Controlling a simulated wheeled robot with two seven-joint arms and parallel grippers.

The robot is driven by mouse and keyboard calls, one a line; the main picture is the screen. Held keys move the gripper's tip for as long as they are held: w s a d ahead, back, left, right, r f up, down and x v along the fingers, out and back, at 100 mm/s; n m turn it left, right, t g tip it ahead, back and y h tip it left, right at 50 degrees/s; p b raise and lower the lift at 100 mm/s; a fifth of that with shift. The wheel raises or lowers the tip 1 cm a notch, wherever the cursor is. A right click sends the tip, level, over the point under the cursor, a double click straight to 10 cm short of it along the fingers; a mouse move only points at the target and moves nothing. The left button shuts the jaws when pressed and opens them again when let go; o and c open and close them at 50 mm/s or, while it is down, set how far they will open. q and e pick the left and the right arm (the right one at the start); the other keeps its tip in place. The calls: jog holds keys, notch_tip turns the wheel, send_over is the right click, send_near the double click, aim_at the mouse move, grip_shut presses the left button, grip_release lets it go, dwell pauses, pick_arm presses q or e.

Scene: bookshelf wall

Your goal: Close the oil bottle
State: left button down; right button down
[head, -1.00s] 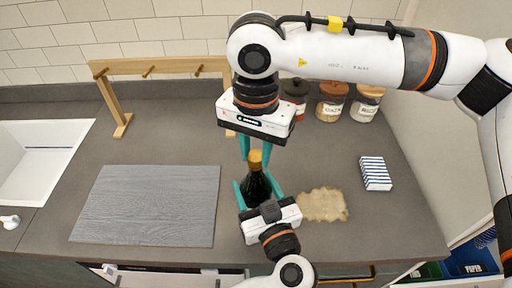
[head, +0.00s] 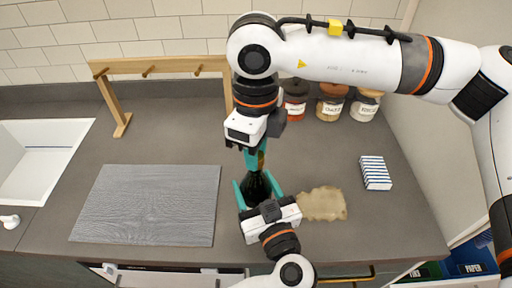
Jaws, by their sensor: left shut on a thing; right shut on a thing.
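A dark green oil bottle (head: 256,188) stands upright on the counter, right of the grey board. My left gripper (head: 258,186) comes from the front edge and is shut around the bottle's body, one teal finger on each side. My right gripper (head: 255,158) points down from above and is shut on the yellow-gold cap (head: 262,158) at the bottle's top. Its fingers cover most of the cap and the neck, so I cannot tell how the cap sits on the neck.
A grey board (head: 150,205) lies left of the bottle, with a wooden rack (head: 118,105) behind. A beige cloth (head: 322,204) and a striped box (head: 375,173) lie to the right. Several lidded jars (head: 330,105) stand at the back, and a sink (head: 40,165) is far left.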

jog(key=c, duration=1)
grip_release()
jog(key=shift+c, duration=0.2)
notch_tip(320, 180, up, 12)
pick_arm(q)
jog(key=shift+c, duration=1.5)
grip_release()
